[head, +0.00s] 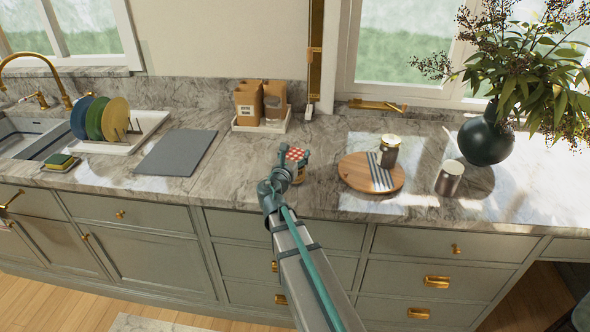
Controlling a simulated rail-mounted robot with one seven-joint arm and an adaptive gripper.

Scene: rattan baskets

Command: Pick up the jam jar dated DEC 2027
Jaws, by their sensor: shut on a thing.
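My gripper (291,171) is over the marble counter near its front edge, shut on a small jar (296,155) with a red and white patterned lid. The jar looks upright. The gripper hides much of its body, and no date can be read on it. I cannot tell whether its base touches the counter. A second jar (389,150), dark with a pale label and a lid, stands on the round wooden board (354,178) to the right. Its label is too small to read.
A striped cloth (379,175) lies on the board. A metallic cup (449,178) and a dark vase (485,139) with branches stand farther right. Brown packages (248,103) sit on a white tray behind the gripper. A grey mat (176,153) and a plate rack (128,133) are left.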

